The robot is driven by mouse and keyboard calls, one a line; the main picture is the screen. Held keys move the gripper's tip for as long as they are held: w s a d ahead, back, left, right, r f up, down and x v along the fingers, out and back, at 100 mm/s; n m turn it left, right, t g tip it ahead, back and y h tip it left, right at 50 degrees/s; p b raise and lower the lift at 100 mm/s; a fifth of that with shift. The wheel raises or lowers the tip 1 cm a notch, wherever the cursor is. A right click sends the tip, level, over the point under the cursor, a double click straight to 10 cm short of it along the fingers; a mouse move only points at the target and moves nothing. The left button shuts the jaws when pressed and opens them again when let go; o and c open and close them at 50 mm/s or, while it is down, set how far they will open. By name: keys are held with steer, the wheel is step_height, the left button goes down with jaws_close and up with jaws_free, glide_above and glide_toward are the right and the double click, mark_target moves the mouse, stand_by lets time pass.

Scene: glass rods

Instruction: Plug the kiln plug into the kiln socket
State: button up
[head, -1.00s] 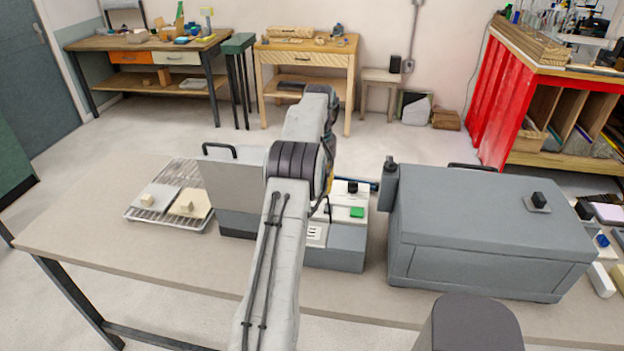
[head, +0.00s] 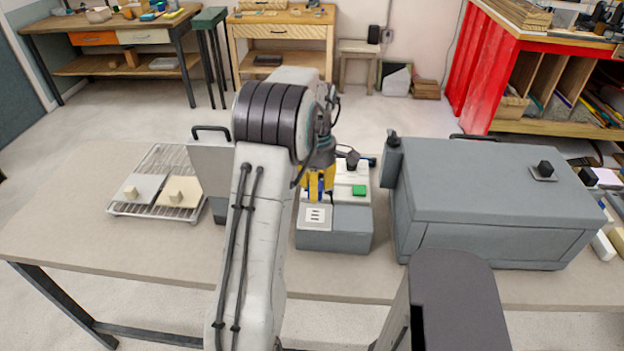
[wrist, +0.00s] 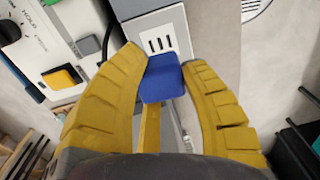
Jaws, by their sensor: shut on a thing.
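The kiln socket (head: 315,216) is a white plate with dark slots on top of a grey box in the middle of the bench. In the wrist view its slots (wrist: 160,43) show clearly at the top centre. My gripper (head: 318,193) points down just behind the socket in the head view. Its yellow fingers are shut on the blue kiln plug (wrist: 162,78), which sits between the fingertips. The plug overlaps the near part of the socket plate in the wrist view, with the slots uncovered beyond it. Its prongs are hidden, and I cannot tell its height above the plate.
A control panel with a green button (head: 359,190) adjoins the socket; its yellow button (wrist: 61,78) shows in the wrist view. The large grey kiln (head: 480,190) stands right. A wire rack (head: 150,211) with two pale slabs is left. Bare bench lies in front.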

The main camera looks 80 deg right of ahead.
mark_target(315, 216)
steer(key=shift+a, duration=0.2)
steer(key=shift+f, duration=0.25)
stand_by(0.3)
steer(key=shift+f+b, duration=2.45)
steer(key=shift+f, duration=0.3)
steer(key=shift+p, duration=0.85)
stand_by(0.5)
steer(key=shift+f+b, duration=0.45)
steer(key=shift+f, duration=0.1)
stand_by(0.6)
steer(key=o, duration=1.1)
steer(key=r, duration=1.2)
steer(key=shift+d, duration=0.2)
